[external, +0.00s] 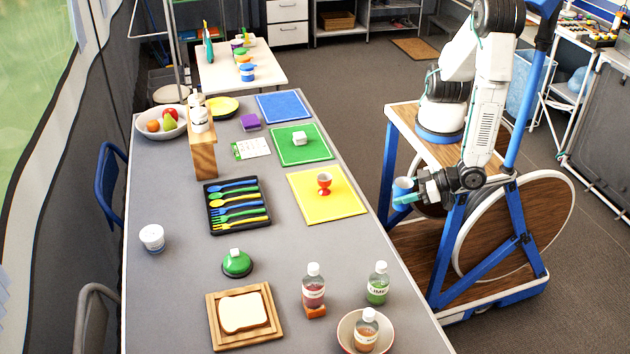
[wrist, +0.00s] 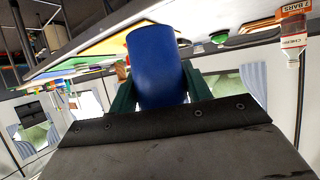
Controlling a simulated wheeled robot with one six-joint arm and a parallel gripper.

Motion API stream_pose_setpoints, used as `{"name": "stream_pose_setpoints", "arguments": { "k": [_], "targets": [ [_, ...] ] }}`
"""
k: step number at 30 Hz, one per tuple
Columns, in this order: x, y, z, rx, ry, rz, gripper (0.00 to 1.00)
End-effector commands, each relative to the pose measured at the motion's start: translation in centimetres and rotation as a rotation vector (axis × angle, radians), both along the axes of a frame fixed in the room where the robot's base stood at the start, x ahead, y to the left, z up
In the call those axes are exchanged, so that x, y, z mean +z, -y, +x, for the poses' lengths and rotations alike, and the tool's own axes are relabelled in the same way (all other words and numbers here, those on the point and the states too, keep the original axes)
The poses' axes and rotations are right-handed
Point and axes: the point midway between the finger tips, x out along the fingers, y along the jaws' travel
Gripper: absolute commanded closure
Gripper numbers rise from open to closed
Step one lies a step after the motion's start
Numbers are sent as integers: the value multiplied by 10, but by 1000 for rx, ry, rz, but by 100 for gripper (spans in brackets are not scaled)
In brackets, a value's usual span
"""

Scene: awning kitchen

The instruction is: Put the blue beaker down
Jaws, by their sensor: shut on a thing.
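My gripper (external: 416,194) is shut on the blue beaker (external: 402,187). It holds the beaker just off the right edge of the long grey table (external: 373,262), with free air between beaker and table. The beaker (wrist: 157,66) fills the middle of the wrist view between my gripper's two green fingers (wrist: 160,95). It looks roughly upright in the external view, and its inside is hidden.
A yellow mat (external: 345,208) with a red egg cup (external: 324,184) lies nearest the beaker. A green mat (external: 316,153) with a white cube (external: 299,138) and an empty blue mat (external: 284,106) lie beyond. Bottles (external: 377,283) stand at the near right. Table left of the cutlery tray (external: 211,228) is mostly clear.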

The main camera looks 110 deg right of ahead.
Motion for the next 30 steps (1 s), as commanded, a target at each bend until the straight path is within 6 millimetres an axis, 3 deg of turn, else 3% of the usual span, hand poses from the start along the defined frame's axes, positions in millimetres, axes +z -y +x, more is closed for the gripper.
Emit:
{"name": "stream_pose_setpoints", "arguments": {
  "k": [3,7,21,30],
  "targets": [
    [2,19,-6,-90,0,1,74],
    [1,22,-1,-130,0,2,74],
    [-9,-21,106,-132,0,3,74],
    [-12,-33,131,-129,0,2,74]
  ]
}}
